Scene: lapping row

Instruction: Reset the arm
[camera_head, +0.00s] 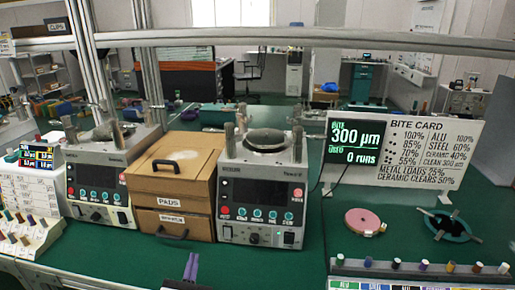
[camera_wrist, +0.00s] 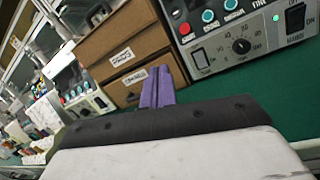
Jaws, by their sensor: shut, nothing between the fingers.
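My gripper (camera_head: 191,267) shows at the bottom of the head view as two purple fingers side by side. In the wrist view the purple fingers (camera_wrist: 157,92) are together, with nothing between them. The gripper is in front of a brown two-drawer box (camera_head: 172,190) and left of a lapping machine (camera_head: 262,190). The box (camera_wrist: 125,55) and the machine's front panel (camera_wrist: 240,40) also show in the wrist view beyond the fingers. Most of my arm is outside the head view.
A second lapping machine (camera_head: 105,175) stands left of the box. A pink disc (camera_head: 362,221), a dark green round dish (camera_head: 450,226) and a rack (camera_head: 420,268) of small pegs are at the right. A bite card sign (camera_head: 432,150) stands behind them. Green bench surface (camera_head: 290,268) is clear in front of the right machine.

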